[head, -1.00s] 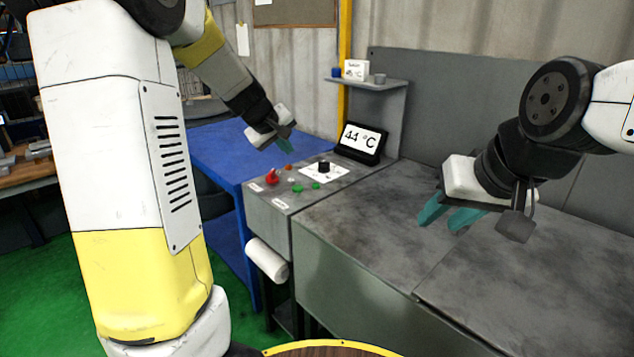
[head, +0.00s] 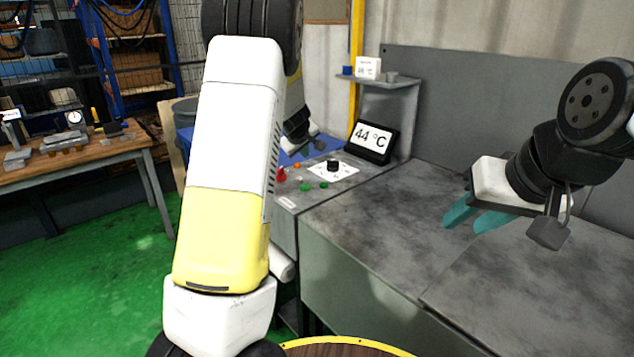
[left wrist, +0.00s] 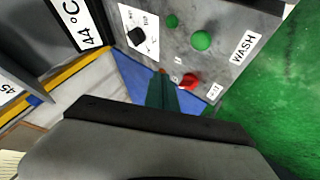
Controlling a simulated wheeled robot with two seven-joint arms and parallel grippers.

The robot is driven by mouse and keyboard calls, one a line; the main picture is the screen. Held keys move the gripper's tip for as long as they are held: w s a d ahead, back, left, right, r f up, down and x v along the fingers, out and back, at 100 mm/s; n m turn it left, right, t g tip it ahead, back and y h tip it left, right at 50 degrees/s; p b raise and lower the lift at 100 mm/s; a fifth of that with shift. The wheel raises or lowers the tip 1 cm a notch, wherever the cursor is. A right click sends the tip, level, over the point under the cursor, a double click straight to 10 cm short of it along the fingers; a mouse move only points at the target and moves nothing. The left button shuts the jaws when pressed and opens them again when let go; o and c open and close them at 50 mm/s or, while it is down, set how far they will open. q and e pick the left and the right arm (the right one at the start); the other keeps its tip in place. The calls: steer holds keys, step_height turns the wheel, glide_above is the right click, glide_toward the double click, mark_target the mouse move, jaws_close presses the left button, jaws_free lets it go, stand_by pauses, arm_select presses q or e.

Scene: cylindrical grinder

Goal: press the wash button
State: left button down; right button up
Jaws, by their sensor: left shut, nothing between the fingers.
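The control panel (head: 330,190) carries green buttons, a red control (head: 281,174) and a black knob (head: 333,165). In the left wrist view the WASH label (left wrist: 243,46) sits beside the larger green button (left wrist: 201,40); that button also shows in the head view (head: 305,187). The red control (left wrist: 189,80) has its own label. My left gripper (head: 310,146) is partly hidden behind my left arm, near the panel's far left edge. Its teal fingers (left wrist: 162,92) are shut and empty, apart from the WASH button. My right gripper (head: 466,222) is open and empty above the grey worktop.
A display reading 44 °C (head: 372,140) stands behind the panel. A small shelf (head: 388,83) is above it. The grey worktop (head: 380,225) is clear. A wooden table (head: 80,158) with tools stands left.

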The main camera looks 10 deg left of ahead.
mark_target(305, 186)
arm_select(q)
steer(key=shift+f, duration=4.2)
steer(key=shift+f, duration=0.4)
steer(key=shift+s+f, duration=0.1)
steer(key=shift+f, duration=0.55)
steer(key=shift+r, duration=1.05)
steer(key=shift+r, duration=2.55)
